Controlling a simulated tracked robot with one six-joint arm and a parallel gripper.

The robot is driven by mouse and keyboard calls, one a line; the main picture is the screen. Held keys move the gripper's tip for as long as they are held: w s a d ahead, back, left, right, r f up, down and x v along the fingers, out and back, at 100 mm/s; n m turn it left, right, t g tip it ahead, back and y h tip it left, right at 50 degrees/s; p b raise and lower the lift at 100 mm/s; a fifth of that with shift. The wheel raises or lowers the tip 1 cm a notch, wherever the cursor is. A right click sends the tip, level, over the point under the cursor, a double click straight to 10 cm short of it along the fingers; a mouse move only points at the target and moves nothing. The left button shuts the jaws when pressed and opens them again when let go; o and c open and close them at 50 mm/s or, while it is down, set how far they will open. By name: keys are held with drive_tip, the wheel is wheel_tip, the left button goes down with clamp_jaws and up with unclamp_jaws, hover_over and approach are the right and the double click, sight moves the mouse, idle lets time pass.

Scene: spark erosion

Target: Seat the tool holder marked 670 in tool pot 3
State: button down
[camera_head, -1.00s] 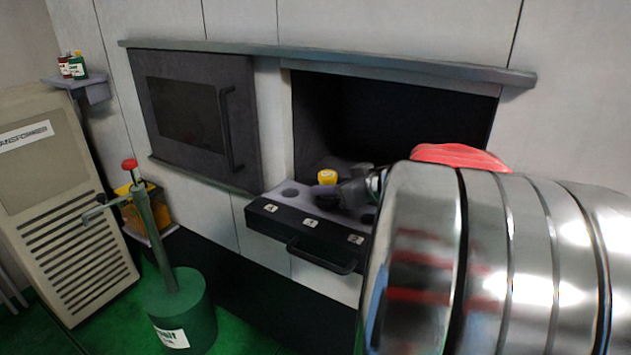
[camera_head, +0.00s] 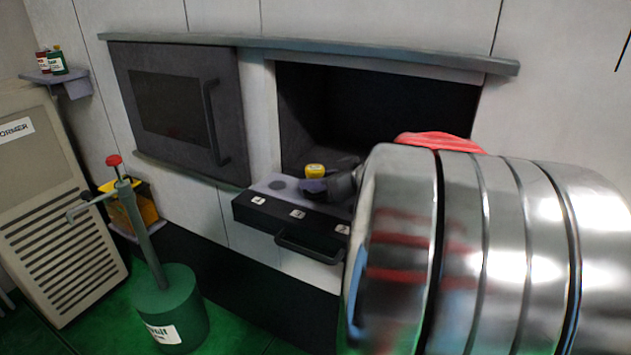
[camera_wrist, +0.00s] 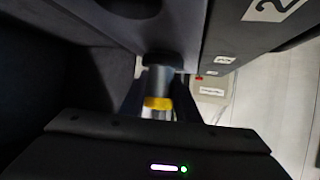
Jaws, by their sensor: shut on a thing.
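The tool holder, with its yellow top (camera_head: 315,170), stands upright at the black tool rack (camera_head: 262,214). My gripper (camera_head: 328,188) is shut on it. The wrist view shows its yellow band (camera_wrist: 157,103) between my fingers, its grey end (camera_wrist: 162,62) meeting or just above the rack top. I cannot tell how deep it sits, and the mark 670 is not readable. In the head view it is behind the middle label (camera_head: 297,213), apparently at pot 3, whose opening is hidden. The left pot (camera_head: 276,185) and the pot near label 2 (camera_wrist: 130,6) look empty.
The rack sticks out of a dark wall opening (camera_head: 400,105), with a black handle (camera_head: 305,247) in front. A closed door (camera_head: 180,110) is left of it. A green pump (camera_head: 170,305) stands on the floor, beside a beige cabinet (camera_head: 60,200). My shiny arm blocks the right side.

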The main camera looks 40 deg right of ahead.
drive_tip(key=shift+f, duration=0.25)
drive_tip(key=c, duration=1.3)
unclamp_jaws()
drive_tip(key=shift+o, duration=0.2)
drive_tip(key=shift+s, duration=0.1)
drive_tip(key=v, duration=1.3)
drive_tip(key=shift+s, duration=0.3)
drive_tip(key=shift+r, duration=0.15)
wheel_tip(320, 180, up, 7)
